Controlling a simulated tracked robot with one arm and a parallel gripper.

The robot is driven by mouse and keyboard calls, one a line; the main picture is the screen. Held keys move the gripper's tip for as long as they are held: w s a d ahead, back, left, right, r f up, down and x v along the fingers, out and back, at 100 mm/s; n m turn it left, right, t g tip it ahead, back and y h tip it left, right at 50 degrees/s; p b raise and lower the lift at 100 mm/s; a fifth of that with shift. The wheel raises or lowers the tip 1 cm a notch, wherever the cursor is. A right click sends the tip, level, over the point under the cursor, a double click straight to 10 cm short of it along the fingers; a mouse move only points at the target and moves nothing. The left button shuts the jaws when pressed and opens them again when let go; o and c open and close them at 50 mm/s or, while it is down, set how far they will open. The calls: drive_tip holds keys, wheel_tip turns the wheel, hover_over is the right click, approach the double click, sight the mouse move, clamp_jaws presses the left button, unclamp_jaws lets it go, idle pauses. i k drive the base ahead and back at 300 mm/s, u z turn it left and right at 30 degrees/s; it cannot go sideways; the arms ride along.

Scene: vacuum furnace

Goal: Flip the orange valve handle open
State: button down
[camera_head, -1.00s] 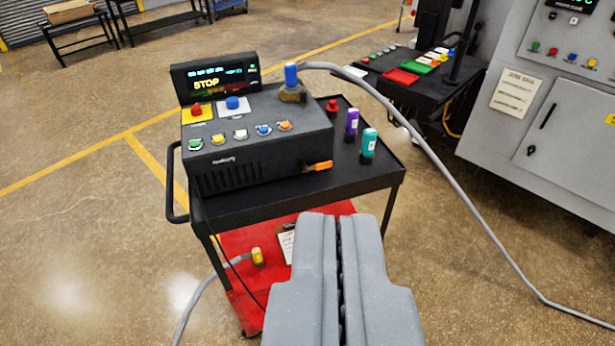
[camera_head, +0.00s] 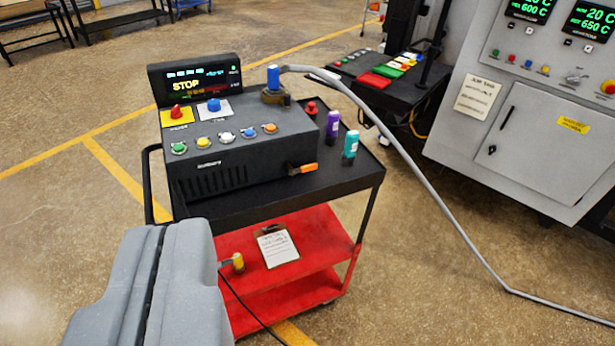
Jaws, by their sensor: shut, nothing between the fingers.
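The orange valve handle (camera_head: 304,168) is a short lever at the lower right of the front of the black control box (camera_head: 215,160). It lies nearly level, its orange end pointing right. The box stands on top of a black-topped cart (camera_head: 330,185). My gripper (camera_head: 168,226) is shut and empty, at the lower left of the picture. In the picture it is below and left of the handle, clearly apart from it. The handle is in full view.
A blue-topped fitting (camera_head: 273,78) on the box carries a grey hose (camera_head: 440,195) running right to the floor. Purple (camera_head: 333,124) and teal (camera_head: 350,145) bottles stand right of the box. A clipboard (camera_head: 278,247) lies on the red shelf (camera_head: 325,240). A grey cabinet (camera_head: 540,140) stands at right.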

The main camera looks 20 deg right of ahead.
sight(305, 168)
drive_tip(key=u, duration=0.05)
drive_tip(key=i, duration=0.95)
drive_tip(key=z, duration=0.05)
